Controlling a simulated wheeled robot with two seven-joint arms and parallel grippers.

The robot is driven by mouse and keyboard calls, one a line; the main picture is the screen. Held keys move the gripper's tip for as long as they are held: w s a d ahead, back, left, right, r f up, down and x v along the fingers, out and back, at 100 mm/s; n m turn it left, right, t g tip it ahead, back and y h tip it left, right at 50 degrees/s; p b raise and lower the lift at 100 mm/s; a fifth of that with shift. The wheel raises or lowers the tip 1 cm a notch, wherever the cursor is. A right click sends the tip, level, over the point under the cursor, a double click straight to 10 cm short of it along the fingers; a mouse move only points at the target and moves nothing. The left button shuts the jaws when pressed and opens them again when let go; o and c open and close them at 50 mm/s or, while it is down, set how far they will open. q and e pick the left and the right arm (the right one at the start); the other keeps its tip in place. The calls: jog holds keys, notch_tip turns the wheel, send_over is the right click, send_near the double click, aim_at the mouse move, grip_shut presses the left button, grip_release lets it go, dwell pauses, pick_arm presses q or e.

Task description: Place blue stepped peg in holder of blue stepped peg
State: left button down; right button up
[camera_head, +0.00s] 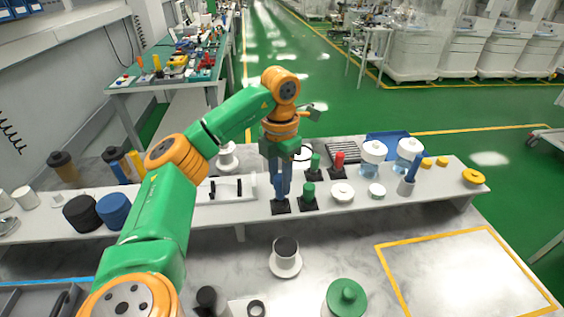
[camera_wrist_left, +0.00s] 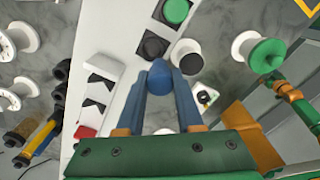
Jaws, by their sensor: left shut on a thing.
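The blue stepped peg (camera_wrist_left: 160,78) is between the two blue fingers of my left gripper (camera_wrist_left: 160,72), which is shut on it. In the head view the left gripper (camera_head: 280,183) points down at the bench shelf, above a small square black holder (camera_head: 281,207). The fingers and the peg overlap there, so the peg's lower end is hard to make out. In the left wrist view a black square holder (camera_wrist_left: 153,46) lies just beyond the peg. I cannot tell whether the peg touches it. The right gripper is in neither view.
A green peg (camera_head: 308,193) stands in a black base right beside the gripper. Another green peg (camera_head: 315,163) and a red peg (camera_head: 339,160) stand behind. White spools and jars (camera_head: 373,153) stand to the right. A black-topped white spool (camera_head: 285,255) is in front.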

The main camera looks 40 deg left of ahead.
pick_arm(q)
jog(key=shift+w+a+f+p, duration=0.7)
jog(key=shift+f, duration=0.25)
notch_tip(320, 180, down, 3)
jog(key=shift+s+r+p, duration=0.1)
jog(key=shift+r+p, duration=0.05)
jog(key=shift+p, duration=0.55)
jog(key=shift+d+f, duration=0.1)
jog(key=shift+f, duration=0.3)
jog(key=c, duration=0.6)
grip_release()
jog(key=shift+o, duration=0.2)
jog(key=shift+r, duration=0.1)
notch_tip(320, 180, up, 12)
jog(key=p, duration=0.1)
jog(key=shift+r, duration=0.15)
